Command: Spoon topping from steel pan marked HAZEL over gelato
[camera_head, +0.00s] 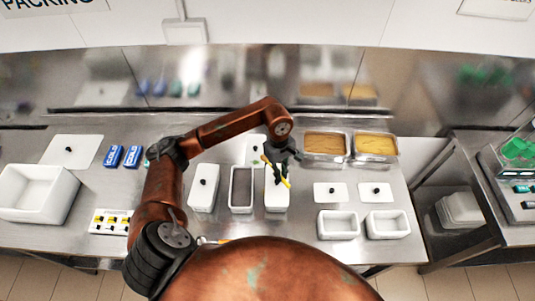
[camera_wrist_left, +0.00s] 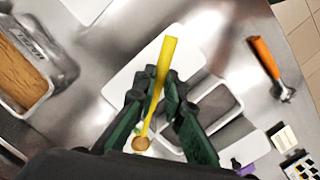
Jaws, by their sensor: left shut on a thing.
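My left gripper (camera_head: 281,166) is shut on a yellow spoon (camera_head: 276,172), held tilted above a white tub (camera_head: 277,201). In the left wrist view the yellow spoon (camera_wrist_left: 163,75) passes between the fingers of my left gripper (camera_wrist_left: 158,105), and a brown lump (camera_wrist_left: 141,144) shows at its lower end. Two steel pans of tan topping, the left one (camera_head: 325,160) and the right one (camera_head: 375,158), stand to the right of the gripper. A labelled pan (camera_wrist_left: 45,95) shows in the left wrist view; its lettering is not clear. The tub's contents are mostly hidden. My right gripper is out of view.
A tub with grey contents (camera_head: 232,190) stands left of the spoon, beside a lidded white tub (camera_head: 203,200). Two small white tubs (camera_head: 338,235) (camera_head: 388,235) sit front right. An orange-handled scoop (camera_wrist_left: 264,58) lies on the steel counter. A large white bin (camera_head: 35,207) stands far left.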

